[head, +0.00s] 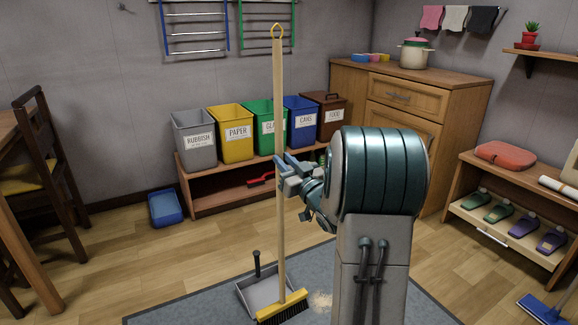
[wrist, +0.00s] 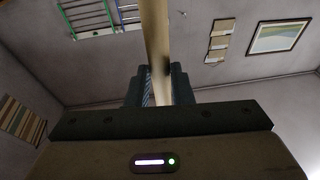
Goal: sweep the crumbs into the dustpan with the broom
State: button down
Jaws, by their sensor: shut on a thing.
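The broom (head: 279,120) stands nearly upright in the head view, with a wooden handle, a yellow loop at the top and a yellow head (head: 283,305) with dark bristles low over the mat. My gripper (head: 281,172) is shut on the handle around its middle. In the wrist view the handle (wrist: 155,40) runs up between the two fingers (wrist: 160,88). The grey dustpan (head: 262,291) lies on the mat just behind and left of the broom head, its dark handle upright. The pale crumbs (head: 320,300) lie right of the broom head, partly hidden by my arm.
A blue-grey mat (head: 190,312) covers the floor here. Labelled bins (head: 237,133) stand on a low shelf behind, with a blue tub (head: 165,208) on the floor beside it. A chair (head: 50,170) is left; a shoe shelf (head: 510,215) and blue brush (head: 543,308) are right.

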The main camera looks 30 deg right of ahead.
jog(key=f+x, duration=0.2)
jog(key=x, duration=0.8)
jog(key=shift+w+b, duration=0.35)
jog(key=shift+w, duration=0.35)
jog(key=shift+s+d+r+p, duration=0.1)
jog(key=shift+s+r+p, duration=0.3)
jog(key=shift+r, duration=0.4)
jog(key=shift+s+r+p, duration=0.3)
jog(key=shift+r+p, duration=0.15)
jog(key=shift+r, duration=0.35)
jog(key=shift+s+d+r+p, duration=0.1)
jog(key=shift+s+r+p, duration=0.3)
jog(key=shift+r, duration=0.4)
jog(key=shift+a, duration=0.1)
